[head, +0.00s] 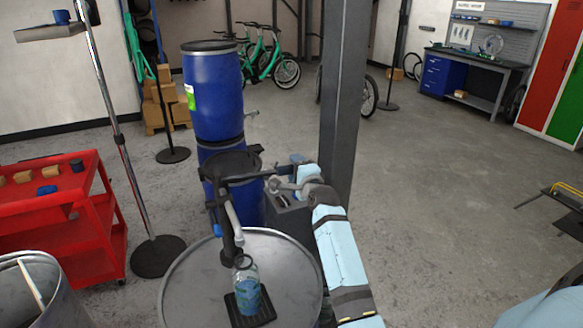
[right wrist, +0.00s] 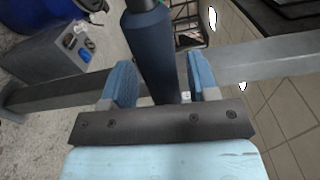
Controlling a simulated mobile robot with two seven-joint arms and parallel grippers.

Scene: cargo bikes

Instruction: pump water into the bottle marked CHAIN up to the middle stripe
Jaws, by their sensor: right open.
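A clear bottle (head: 246,286) stands upright on a black mat on the round metal drum top. Its lower part looks blue; its marking and stripes are too small to read. My left gripper is out of view.
Tall blue barrels (head: 212,95) stand behind the pump. A grey pillar (head: 345,100) rises close behind my right arm. A red cart (head: 95,215) and a chrome stand (head: 122,145) are at left. A workbench (head: 470,70) stands far right. The floor at right is largely clear.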

